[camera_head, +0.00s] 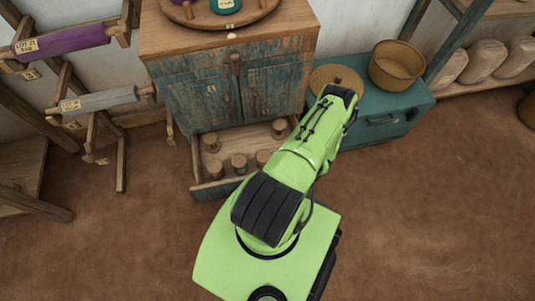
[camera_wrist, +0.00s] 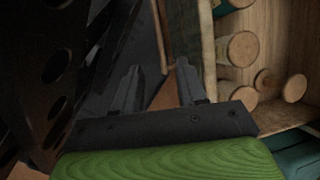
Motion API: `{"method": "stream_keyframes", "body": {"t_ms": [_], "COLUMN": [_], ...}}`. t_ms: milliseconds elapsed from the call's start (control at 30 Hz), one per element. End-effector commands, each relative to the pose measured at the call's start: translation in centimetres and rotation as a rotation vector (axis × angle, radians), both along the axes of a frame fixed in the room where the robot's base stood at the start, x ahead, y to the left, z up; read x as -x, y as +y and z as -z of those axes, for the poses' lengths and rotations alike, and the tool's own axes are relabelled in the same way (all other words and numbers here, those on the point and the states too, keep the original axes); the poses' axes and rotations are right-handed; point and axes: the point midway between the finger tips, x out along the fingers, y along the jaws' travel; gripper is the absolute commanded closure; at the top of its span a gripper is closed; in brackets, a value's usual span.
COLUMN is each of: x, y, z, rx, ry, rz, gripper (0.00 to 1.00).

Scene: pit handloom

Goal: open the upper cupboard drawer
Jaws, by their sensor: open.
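Below this front, a drawer (camera_head: 208,190) is pulled out and holds several wooden spools or pegs (camera_head: 239,163). I cannot tell whether this is the upper drawer. In the wrist view my gripper (camera_wrist: 157,76) has its two fingers apart with nothing seen between them. A drawer wall (camera_wrist: 208,50) runs just right of the fingers, with round wooden ends beyond it. In the head view my arm hides the gripper.
A teal chest (camera_head: 385,122) with a basket (camera_head: 397,66) and a round lid stands to the right. Wooden racks with a purple roll (camera_head: 75,39) stand to the left. A round tray (camera_head: 215,16) lies on the cupboard top. The brown floor (camera_head: 430,220) at right is clear.

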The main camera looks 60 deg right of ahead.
Motion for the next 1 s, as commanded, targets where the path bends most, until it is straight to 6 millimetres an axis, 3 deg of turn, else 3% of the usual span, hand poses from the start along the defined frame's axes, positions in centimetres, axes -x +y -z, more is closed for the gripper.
{"method": "stream_keyframes", "body": {"t_ms": [33,100,233,1000], "x": [0.6,1.2,1.8,1.7], "y": [-0.3,-0.4,-0.6,-0.9], "z": [-1.6,-2.8,-4.1,-4.7], "rx": [0.001,0.0,0.001,0.007], "ry": [0.001,0.0,0.0,0.0], "rz": [0.003,0.002,0.001,-0.018], "gripper": [0.59,0.59,0.59,0.59]}}
